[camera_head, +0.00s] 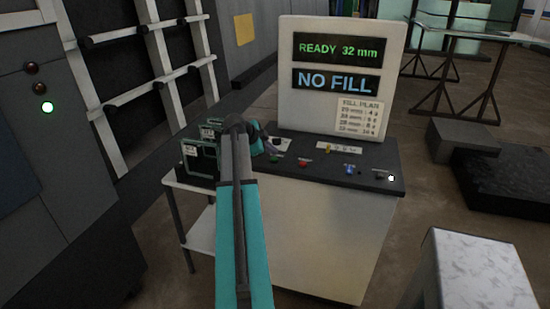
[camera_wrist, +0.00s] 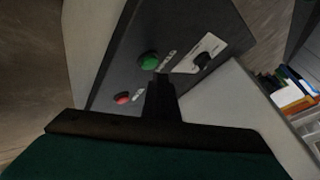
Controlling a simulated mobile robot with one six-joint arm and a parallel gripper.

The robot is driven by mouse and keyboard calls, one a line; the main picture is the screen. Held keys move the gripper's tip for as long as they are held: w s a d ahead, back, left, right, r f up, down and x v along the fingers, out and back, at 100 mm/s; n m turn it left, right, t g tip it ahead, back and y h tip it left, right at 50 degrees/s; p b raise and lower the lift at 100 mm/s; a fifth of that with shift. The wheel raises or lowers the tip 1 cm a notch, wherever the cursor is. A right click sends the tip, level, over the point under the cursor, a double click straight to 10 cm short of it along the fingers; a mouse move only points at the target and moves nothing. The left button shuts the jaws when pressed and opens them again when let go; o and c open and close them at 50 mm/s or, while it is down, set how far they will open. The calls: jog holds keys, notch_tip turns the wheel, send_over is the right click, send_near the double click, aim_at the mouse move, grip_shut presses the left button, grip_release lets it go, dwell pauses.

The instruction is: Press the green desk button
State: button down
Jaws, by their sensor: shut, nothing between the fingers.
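The green desk button (camera_head: 275,159) is a small round knob on the dark sloping top of the desk (camera_head: 340,172), near its left end. It also shows in the wrist view as a round green cap (camera_wrist: 148,61), just beyond the fingertips and slightly left of them. My gripper (camera_wrist: 161,80) is shut and empty, pointing at the desk top. In the head view, my gripper (camera_head: 272,148) is close above the green button, partly hidden by my arm. I cannot tell whether the fingertips touch the button.
A red button (camera_head: 303,162) sits right of the green one, then a blue knob (camera_head: 350,169) and a white knob (camera_head: 391,178). A display panel (camera_head: 340,75) reading READY 32 mm and NO FILL stands behind. A side table with dark boxes (camera_head: 200,158) adjoins the desk's left.

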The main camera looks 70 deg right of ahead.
aim_at(271, 159)
jog(key=shift+f+b, duration=1)
jog(key=shift+b, duration=0.05)
dwell(1.2)
jog(key=shift+r, duration=0.95)
jog(key=shift+r, duration=0.2)
jog(key=shift+r+p, duration=0.75)
jog(key=shift+r, duration=1.6)
